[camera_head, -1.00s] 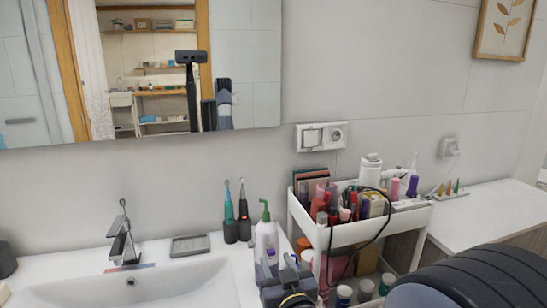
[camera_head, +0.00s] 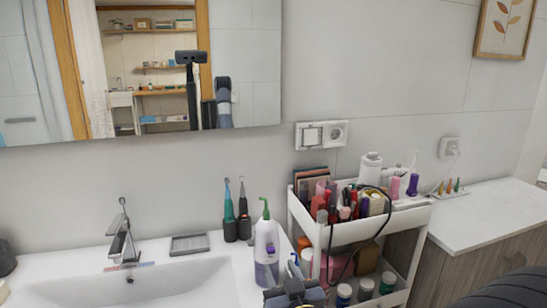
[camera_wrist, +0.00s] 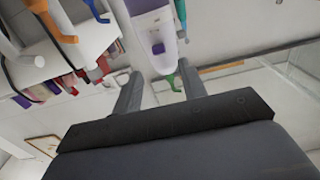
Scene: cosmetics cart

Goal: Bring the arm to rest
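My gripper (camera_head: 294,292) shows at the bottom edge of the head view, in front of the counter and to the right of the sink. In the wrist view its two fingers (camera_wrist: 160,88) are spread apart with nothing held between them. A white pump bottle (camera_head: 266,246) with a purple label and green nozzle stands upright on the counter just beyond the gripper. It also shows past the fingers in the wrist view (camera_wrist: 147,10). Part of my dark arm shows at the lower right corner of the head view.
A white cart (camera_head: 350,237) full of cosmetics stands right of the bottle. Two electric toothbrushes (camera_head: 237,225), a soap dish (camera_head: 189,244) and a faucet (camera_head: 122,240) are on the sink counter (camera_head: 60,267). A white-topped cabinet (camera_head: 480,215) is at the right.

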